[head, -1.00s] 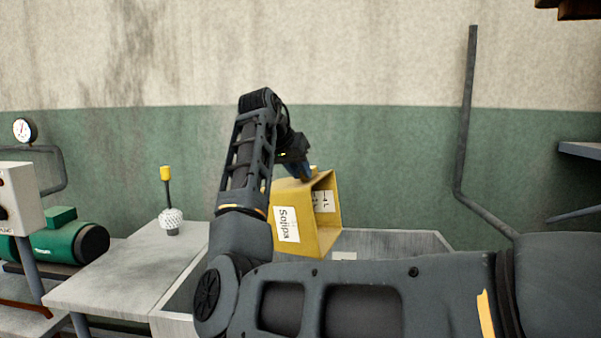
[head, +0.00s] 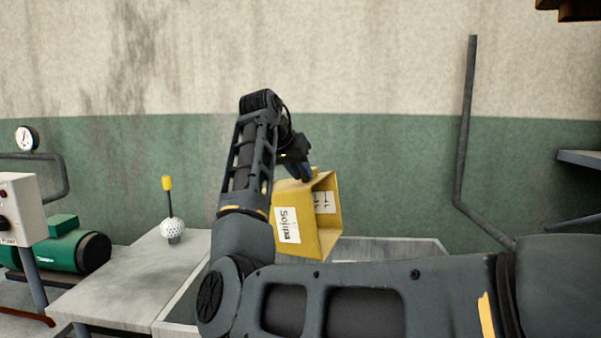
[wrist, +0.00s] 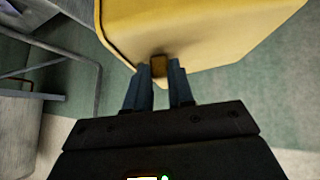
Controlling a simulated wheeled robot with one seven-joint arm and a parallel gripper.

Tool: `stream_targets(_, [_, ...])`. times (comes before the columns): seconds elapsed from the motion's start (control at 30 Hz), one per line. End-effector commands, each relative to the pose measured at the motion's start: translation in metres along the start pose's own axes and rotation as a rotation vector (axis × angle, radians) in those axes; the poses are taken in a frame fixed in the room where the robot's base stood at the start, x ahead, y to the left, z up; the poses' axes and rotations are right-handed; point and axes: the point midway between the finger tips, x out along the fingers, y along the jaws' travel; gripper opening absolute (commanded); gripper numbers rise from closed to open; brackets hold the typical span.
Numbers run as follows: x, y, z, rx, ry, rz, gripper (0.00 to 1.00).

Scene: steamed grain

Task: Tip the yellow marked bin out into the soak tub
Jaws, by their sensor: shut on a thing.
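The yellow bin (head: 322,235) with a white label reading "Sojipa" is held in the air over the grey tub (head: 400,246). My gripper (head: 306,178) is at the bin's upper part. In the wrist view my gripper (wrist: 160,68) is shut on a small brown tab on the yellow bin (wrist: 200,30). No contents show falling from the bin.
A grey worktop (head: 130,275) at the left holds a white knobbly object with a yellow handle (head: 171,228). A green motor (head: 60,248) and a control box (head: 20,208) stand farther left. A pipe (head: 465,130) runs down the wall at the right, near a shelf (head: 580,158).

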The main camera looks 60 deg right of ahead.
Motion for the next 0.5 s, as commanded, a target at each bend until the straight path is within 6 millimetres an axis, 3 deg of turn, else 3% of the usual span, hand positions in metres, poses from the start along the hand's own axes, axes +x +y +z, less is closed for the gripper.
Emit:
stream_targets(0.1, [-0.016, 0.004, -0.014, 0.001, 0.002, 0.000, 0.00])
stream_targets(0.5, [-0.023, 0.006, -0.021, -0.099, 0.002, 0.115, 0.00])
